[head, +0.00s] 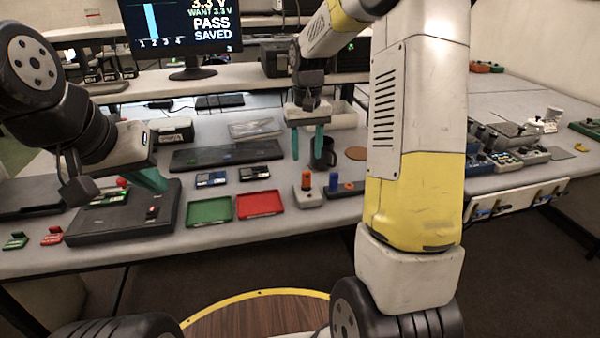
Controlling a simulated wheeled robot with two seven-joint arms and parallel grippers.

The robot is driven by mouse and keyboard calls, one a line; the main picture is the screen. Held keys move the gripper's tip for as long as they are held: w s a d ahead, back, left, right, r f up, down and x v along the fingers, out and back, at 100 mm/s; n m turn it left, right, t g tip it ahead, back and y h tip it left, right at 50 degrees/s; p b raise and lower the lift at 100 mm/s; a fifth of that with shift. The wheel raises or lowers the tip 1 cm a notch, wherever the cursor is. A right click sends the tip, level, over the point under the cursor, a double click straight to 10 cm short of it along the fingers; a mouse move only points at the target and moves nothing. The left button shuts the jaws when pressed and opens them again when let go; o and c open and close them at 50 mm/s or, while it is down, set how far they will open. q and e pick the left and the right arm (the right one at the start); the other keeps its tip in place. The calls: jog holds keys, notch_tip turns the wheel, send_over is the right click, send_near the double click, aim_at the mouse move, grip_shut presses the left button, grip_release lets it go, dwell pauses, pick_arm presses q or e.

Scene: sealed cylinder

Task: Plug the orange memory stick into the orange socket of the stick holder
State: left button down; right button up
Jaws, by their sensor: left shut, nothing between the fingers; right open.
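An upright orange stick (306,181) stands in a small light grey block (307,198) on the bench. Just right of it is an upright blue stick (333,181) on a low dark blue piece (348,188), which runs behind my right arm. I cannot tell which of these is the stick holder, and no orange socket shows clearly. My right gripper (307,157) is open and empty, fingers pointing down, behind and above the orange stick. My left gripper (160,184) is shut and empty over the dark case at the left.
A green tray (209,211) and a red tray (260,204) lie left of the grey block. A dark mug (323,154) stands near my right gripper. A dark flat case (125,221) lies below my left gripper. A monitor (184,25) stands behind. My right arm hides bench to the right.

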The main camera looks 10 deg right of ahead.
aim_at(306, 186)
jog(key=shift+f, duration=0.15)
jog(key=shift+f, duration=4.4)
grip_shut()
jog(key=shift+r, duration=0.1)
jog(key=shift+r, duration=2.95)
